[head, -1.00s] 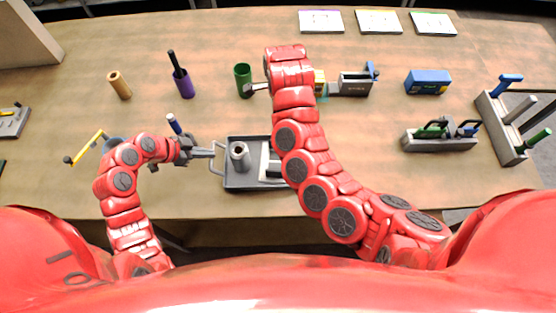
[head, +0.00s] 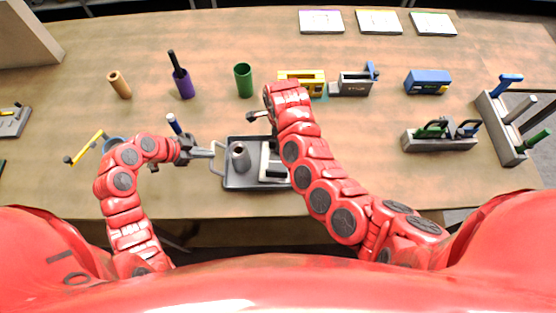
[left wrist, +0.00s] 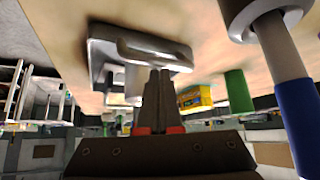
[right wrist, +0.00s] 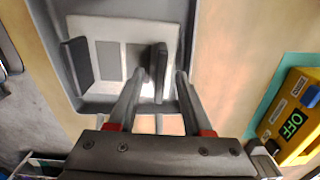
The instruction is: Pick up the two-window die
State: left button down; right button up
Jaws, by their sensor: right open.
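A dark grey tray (head: 230,186) holds a grey cylinder (head: 239,157) and a pale, dark-edged piece (head: 270,165), partly hidden by my right arm. In the right wrist view, the tray (right wrist: 83,98) holds a pale plate with grey rectangles (right wrist: 108,60) and a dark upright block (right wrist: 160,62). Which part is the two-window die I cannot tell for sure. My right gripper (right wrist: 160,78) is open above the tray, its fingertips either side of the block; contact is unclear. My left gripper (left wrist: 160,72) is shut on the tray's handle (left wrist: 150,48) at its left side.
Behind the tray stand a green cup (head: 243,80), a yellow device (head: 301,78) with an OFF display and a grey device (head: 353,84). A blue box (head: 428,82) and tool racks (head: 440,140) are at right. A blue-handled tool (head: 174,124) stands near my left gripper.

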jog(key=shift+f, duration=0.5)
grip_shut()
dwell(1.1)
